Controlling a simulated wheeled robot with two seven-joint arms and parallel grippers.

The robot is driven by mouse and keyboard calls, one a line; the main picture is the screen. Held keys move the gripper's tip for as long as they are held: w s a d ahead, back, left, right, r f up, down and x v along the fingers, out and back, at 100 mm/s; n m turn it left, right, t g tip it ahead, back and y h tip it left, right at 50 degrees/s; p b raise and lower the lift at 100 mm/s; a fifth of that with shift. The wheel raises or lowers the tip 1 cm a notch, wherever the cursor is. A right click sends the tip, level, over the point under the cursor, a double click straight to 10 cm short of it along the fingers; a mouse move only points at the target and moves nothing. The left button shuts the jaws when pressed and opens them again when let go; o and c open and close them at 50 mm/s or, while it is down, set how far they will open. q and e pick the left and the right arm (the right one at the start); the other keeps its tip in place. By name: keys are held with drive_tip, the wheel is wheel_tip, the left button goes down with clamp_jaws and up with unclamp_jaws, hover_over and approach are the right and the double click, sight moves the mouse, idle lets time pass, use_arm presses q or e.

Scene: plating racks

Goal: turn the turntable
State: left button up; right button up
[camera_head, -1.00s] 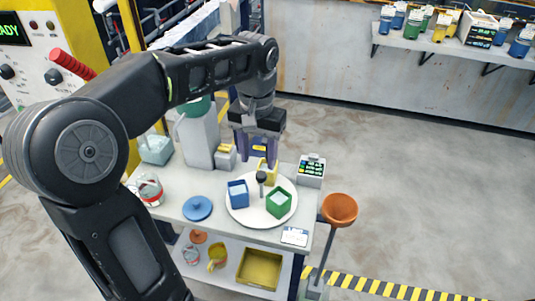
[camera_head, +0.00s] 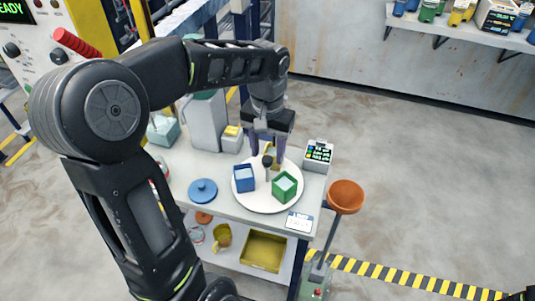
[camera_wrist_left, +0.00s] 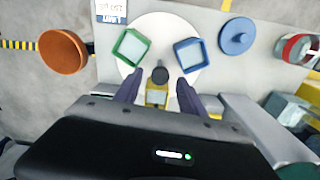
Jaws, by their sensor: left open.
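The turntable (camera_head: 267,203) is a white round disc on the grey bench; it also shows in the left wrist view (camera_wrist_left: 201,79). A blue square container (camera_head: 244,180), a green square container (camera_head: 285,187) and a yellow container (camera_wrist_left: 156,96) stand on it. A dark knob (camera_head: 267,162) on a post rises at its middle. My left gripper (camera_head: 268,155) is open above the far side of the turntable, near the knob. In the left wrist view its two fingers stand either side of the yellow container. Contact cannot be told.
A small device with a dark display (camera_head: 318,153) stands right of the turntable. A blue lid (camera_head: 203,191) lies left of it. The floor at right is clear.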

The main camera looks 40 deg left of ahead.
sight(267, 171)
use_arm(q)
drive_tip(key=shift+f, duration=1.1)
drive_tip(key=shift+c, duration=0.3)
clamp_jaws()
